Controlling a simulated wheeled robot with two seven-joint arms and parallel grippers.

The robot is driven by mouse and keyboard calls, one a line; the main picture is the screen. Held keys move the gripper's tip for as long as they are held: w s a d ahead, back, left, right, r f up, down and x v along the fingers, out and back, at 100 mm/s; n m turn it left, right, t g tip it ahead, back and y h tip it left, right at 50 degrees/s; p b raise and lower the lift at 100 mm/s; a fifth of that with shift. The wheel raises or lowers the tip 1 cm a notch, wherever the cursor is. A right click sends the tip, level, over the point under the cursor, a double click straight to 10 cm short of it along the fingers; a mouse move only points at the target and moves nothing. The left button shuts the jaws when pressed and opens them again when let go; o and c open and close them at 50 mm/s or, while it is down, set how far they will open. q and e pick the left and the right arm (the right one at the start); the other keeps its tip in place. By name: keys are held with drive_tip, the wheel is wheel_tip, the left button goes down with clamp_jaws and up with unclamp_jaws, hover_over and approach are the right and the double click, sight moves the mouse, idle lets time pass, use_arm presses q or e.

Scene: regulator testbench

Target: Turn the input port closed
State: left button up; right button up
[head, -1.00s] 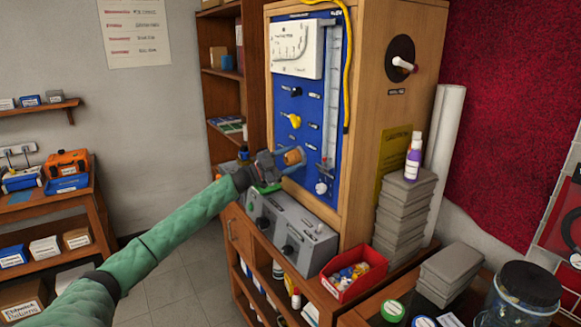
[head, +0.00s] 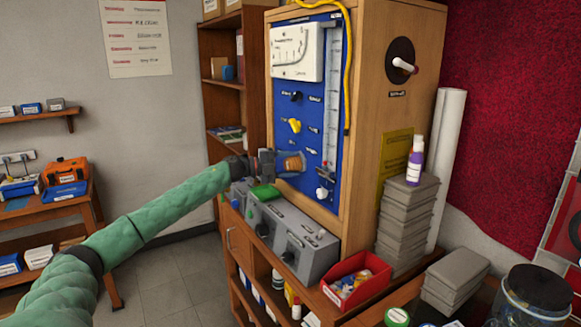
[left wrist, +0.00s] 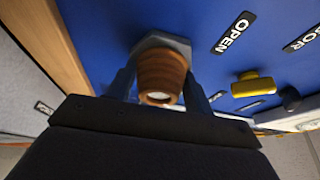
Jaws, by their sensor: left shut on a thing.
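A ribbed orange-brown knob (head: 293,163) sits low on the left of the blue panel (head: 310,115). I take it for the input port's knob, but I cannot read its own label. My left gripper (head: 285,162) reaches it from the left and is shut on it. In the left wrist view the knob (left wrist: 162,72) stands between the two dark fingers, with a pale round end and a grey collar behind it. An OPEN label (left wrist: 234,33) is on the panel to its right. My right gripper is not in view.
A yellow knob (head: 295,125) and a black knob (head: 296,96) are above it on the panel, and a white valve (head: 322,192) is at lower right. Grey boxes (head: 290,240) stand below my gripper. A red bin (head: 356,278) is at the front right.

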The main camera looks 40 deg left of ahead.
sight(285, 166)
use_arm(q)
drive_tip(key=shift+f+m, duration=0.1)
drive_tip(key=shift+m, duration=0.3)
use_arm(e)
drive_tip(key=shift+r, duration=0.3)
use_arm(q)
drive_tip(key=o, duration=0.9)
drive_tip(key=shift+o, duration=0.2)
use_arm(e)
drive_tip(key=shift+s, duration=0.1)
